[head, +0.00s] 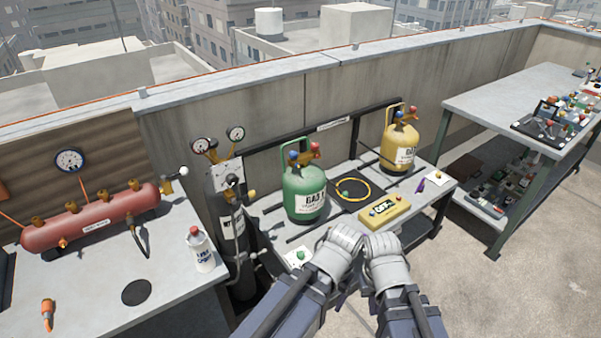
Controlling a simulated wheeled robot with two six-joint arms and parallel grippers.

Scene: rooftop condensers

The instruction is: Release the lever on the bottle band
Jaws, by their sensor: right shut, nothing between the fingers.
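A tall dark gas bottle (228,232) stands upright in the gap between the left table and the middle bench. Dark fittings and a small pale-ended part (252,256) show along its right side; I cannot tell clearly which is the band or its lever. A green gas bottle (305,192) and a yellow gas bottle (399,146) stand upright on the middle bench, with dark bars beside them. My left gripper (341,243) is over the bench's front edge, its jaws unclear. My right gripper (383,258) is shut and empty just right of it. Both are apart from the bottles.
The middle bench (352,170) also holds a yellow case (384,212) and a yellow hose ring (353,189). A shelved table (500,100) stands right. Floor at lower right is clear.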

